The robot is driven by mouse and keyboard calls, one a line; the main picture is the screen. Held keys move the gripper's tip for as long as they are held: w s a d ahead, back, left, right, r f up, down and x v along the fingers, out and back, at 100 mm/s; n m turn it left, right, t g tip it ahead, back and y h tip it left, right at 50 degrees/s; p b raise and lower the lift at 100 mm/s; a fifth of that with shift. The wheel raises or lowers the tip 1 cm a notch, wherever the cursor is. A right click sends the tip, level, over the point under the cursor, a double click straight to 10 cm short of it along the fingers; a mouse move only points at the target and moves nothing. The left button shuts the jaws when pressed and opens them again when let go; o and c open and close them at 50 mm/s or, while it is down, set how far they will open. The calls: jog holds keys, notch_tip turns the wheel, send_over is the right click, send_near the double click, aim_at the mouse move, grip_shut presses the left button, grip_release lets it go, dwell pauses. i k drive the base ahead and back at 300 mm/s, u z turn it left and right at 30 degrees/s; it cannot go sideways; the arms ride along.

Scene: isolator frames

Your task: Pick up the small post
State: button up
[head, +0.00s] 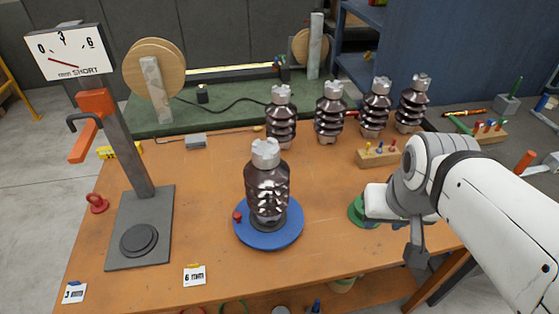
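Several brown ribbed insulator posts with grey metal caps stand upright in a row at the back of the bench: a left one (281,125), one beside it (331,116), a third (376,110) and a right one (412,106). A larger-looking post (268,190) stands upright on a blue round plate (296,222) nearer the front. I cannot tell for certain which is the small post. My gripper (398,222) is at the right, low over the bench, apart from all these posts.
A gauge stand (130,145) with an orange lever rises at the left. A green disc (356,211) lies partly behind my gripper. A wooden block with small coloured pegs (381,155) sits before the back row. Bare bench (200,190) lies between stand and blue plate.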

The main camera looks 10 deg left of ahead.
aim_at(267, 176)
jog(key=z, duration=0.05)
jog(key=k, duration=1)
jog(key=u, duration=0.55)
jog(key=i, duration=1)
jog(key=u, duration=0.05)
